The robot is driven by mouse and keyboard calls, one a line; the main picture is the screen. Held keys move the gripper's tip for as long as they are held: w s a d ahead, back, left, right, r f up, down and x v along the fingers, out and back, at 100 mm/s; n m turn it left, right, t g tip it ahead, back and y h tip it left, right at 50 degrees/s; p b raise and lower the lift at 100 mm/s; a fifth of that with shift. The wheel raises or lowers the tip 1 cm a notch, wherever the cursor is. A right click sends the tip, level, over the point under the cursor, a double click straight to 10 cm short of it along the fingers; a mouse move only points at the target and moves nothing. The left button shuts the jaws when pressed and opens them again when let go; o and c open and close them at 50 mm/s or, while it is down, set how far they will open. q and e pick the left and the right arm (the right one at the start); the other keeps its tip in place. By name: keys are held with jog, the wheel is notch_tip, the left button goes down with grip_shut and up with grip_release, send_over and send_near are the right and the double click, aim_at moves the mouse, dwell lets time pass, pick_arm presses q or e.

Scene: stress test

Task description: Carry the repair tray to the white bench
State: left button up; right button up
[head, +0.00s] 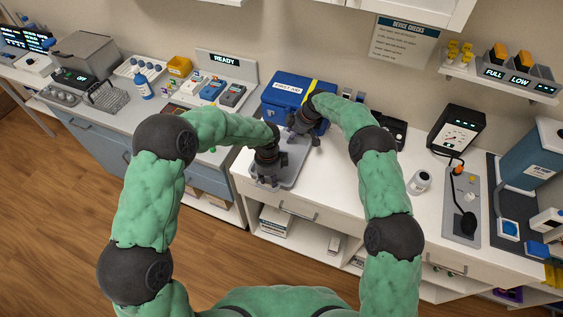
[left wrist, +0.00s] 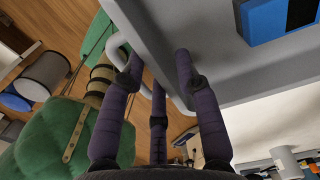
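The grey repair tray (head: 294,165) is over the left end of the white bench (head: 345,188), partly hidden by my grippers; I cannot tell whether it touches the bench. My left gripper (head: 267,180) points down at the tray's near left side. In the left wrist view, its fingers (left wrist: 158,75) are spread apart around the tray's grey handle (left wrist: 121,52), with no clear grip on it. A blue item with a dark face (left wrist: 270,20) lies on the tray there. My right gripper (head: 303,129) is at the tray's far side, by the first-aid box; its fingers are too small to read.
A blue first-aid box (head: 283,92) stands close behind the tray. A white jar (head: 419,182), a grey panel with a black cable (head: 463,200) and a black device (head: 457,130) stand farther right. The bench between tray and jar is mostly clear.

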pick_arm(q)
notch_tip(320, 180, up, 10)
jog(key=shift+r, duration=0.25)
pick_arm(e)
jog(key=v, duration=1.2)
jog(key=shift+d, duration=0.1)
